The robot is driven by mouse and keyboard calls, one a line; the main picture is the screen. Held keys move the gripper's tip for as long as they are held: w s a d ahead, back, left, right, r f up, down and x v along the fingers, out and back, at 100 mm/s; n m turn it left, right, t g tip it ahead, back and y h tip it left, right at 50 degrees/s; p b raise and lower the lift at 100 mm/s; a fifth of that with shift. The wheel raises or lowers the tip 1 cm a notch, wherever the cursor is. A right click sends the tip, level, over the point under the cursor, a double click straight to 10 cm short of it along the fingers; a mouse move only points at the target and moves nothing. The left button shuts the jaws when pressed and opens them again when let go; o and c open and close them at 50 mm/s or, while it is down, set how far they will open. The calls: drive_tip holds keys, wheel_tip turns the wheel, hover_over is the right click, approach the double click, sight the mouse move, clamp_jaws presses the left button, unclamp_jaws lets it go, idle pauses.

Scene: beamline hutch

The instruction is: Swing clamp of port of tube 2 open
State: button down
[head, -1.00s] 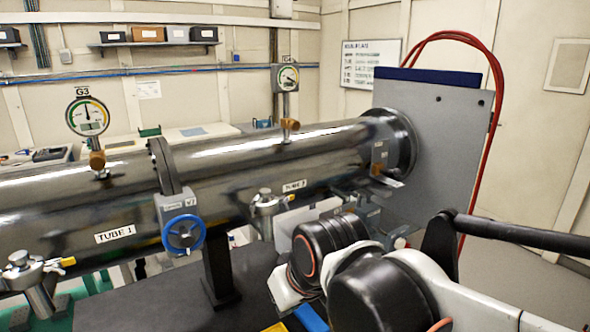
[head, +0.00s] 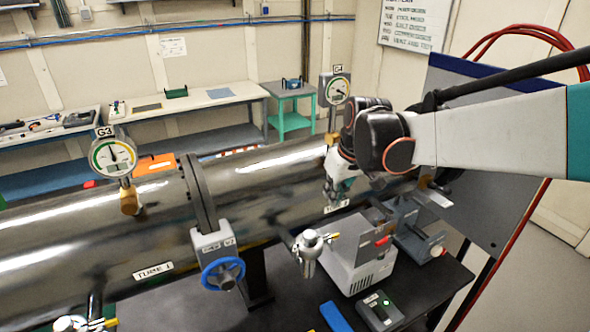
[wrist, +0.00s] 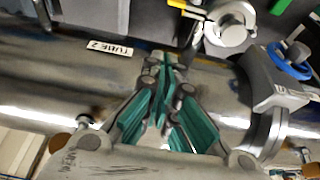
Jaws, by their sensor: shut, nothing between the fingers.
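The port of tube 2 has a silver round clamp (head: 310,245) on a short stub at the tube's front side, with a yellow-tipped lever (head: 334,237) pointing right. In the wrist view the clamp (wrist: 230,28) is at the top, right of centre, with its yellow tip (wrist: 177,4) at the upper edge. Tube 2 (head: 270,185) is a shiny steel pipe; its label (wrist: 115,49) shows left of my fingers in the wrist view. My gripper (head: 337,203) is shut and empty, pointing down near tube 2's label, behind and above the clamp and apart from it.
A blue handwheel valve (head: 223,273) stands at the flange left of the clamp. A grey box (head: 357,262) and a small device (head: 381,310) sit on the black table to its right. Gauges G3 (head: 112,156) and G4 (head: 337,90) rise above the tubes.

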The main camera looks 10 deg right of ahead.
wheel_tip(320, 180, down, 9)
drive_tip(key=shift+s+p, duration=0.35)
drive_tip(key=shift+s, duration=0.05)
drive_tip(key=shift+s+d, duration=0.1)
idle(0.3)
